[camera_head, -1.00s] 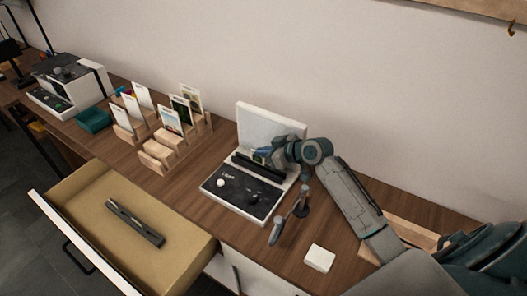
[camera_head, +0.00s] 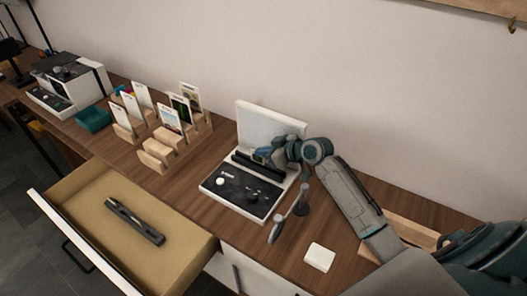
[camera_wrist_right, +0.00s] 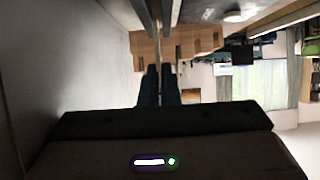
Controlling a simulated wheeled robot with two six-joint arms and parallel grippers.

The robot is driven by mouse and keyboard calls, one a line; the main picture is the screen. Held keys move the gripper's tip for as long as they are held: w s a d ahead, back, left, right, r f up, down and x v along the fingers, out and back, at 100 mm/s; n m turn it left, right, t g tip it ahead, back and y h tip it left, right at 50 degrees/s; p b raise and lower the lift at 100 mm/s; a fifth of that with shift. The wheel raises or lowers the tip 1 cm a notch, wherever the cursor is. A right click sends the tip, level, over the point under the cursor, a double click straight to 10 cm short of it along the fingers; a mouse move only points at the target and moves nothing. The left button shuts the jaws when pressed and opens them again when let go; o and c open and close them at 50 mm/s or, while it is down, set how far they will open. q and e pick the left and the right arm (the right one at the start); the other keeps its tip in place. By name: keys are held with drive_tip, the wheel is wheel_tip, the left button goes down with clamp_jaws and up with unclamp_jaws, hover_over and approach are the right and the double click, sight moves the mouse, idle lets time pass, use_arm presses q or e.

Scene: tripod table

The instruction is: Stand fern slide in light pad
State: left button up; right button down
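The light pad has an upright white panel (camera_head: 262,118) and a white base with a black control face (camera_head: 238,187). A dark slotted bar (camera_head: 262,166) runs along the panel's foot. My right gripper (camera_head: 266,154) is at the bar, in front of the panel. Its two fingers are close together in the right wrist view (camera_wrist_right: 160,85), with a thin edge between them. A small slide with a yellow-green patch (camera_head: 260,153) shows at the fingertips, mostly hidden. I cannot tell whether it is the fern slide or whether its foot is in the slot. My left gripper is out of view.
Wooden racks (camera_head: 154,155) with several upright slides stand left of the pad. An open drawer (camera_head: 85,196) holding a dark tool (camera_head: 135,222) juts out in front.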

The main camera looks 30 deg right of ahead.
drive_tip(key=shift+f+b, duration=0.85)
drive_tip(key=shift+f, duration=0.4)
drive_tip(key=c, duration=1.6)
unclamp_jaws()
drive_tip(key=shift+s, duration=0.1)
drive_tip(key=shift+s+d+r+p, duration=0.2)
drive_tip(key=shift+r+p, duration=0.05)
drive_tip(key=shift+p, duration=0.05)
drive_tip(key=p+v, duration=0.4)
drive_tip(key=v, duration=0.6)
